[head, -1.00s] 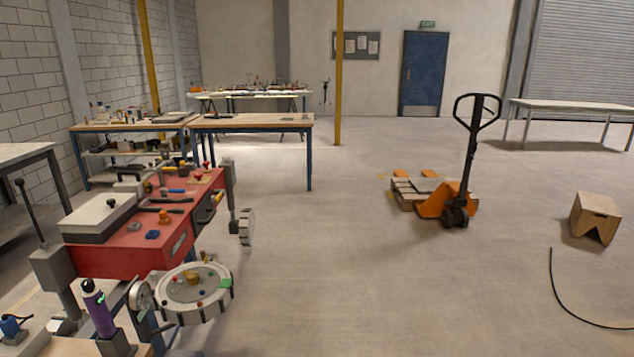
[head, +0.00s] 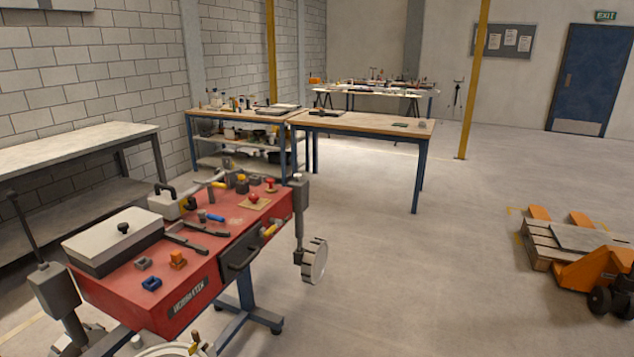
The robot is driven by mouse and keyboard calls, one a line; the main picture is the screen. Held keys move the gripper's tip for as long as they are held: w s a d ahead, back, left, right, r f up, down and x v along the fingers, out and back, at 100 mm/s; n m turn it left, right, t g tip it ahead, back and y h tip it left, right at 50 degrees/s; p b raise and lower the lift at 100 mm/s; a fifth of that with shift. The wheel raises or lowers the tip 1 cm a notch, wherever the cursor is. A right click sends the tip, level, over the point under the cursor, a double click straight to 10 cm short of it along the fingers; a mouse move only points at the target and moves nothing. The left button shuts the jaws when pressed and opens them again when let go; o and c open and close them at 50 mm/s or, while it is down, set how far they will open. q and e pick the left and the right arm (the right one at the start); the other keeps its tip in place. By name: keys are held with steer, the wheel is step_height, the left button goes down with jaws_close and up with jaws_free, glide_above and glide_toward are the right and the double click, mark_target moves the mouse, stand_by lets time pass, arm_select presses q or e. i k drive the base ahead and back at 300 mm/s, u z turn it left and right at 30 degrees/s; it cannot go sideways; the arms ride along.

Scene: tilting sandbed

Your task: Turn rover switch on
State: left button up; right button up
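I cannot make out a rover or a switch marked as its own. A red cart (head: 205,272) at lower left carries tools and small parts. On its top is a red knob (head: 253,197) on a tan plate, and another red knob (head: 270,184) stands behind it. A grey box with a black knob (head: 115,238) sits at its left end. A small orange part (head: 178,260) and a blue part (head: 151,284) lie near its front edge. Neither of my grippers is in view.
A round white-rimmed tray (head: 165,351) is cut off at the bottom edge. A pale bench (head: 85,142) stands at left, a wooden table (head: 370,124) behind. An orange pallet truck (head: 592,272) with a pallet is at right. The floor between cart and truck is clear.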

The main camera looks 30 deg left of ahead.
mark_target(252, 197)
steer(key=u, duration=0.4)
steer(key=i, duration=1.85)
steer(key=u, duration=1.95)
steer(key=i, duration=0.95)
steer(key=u, duration=0.85)
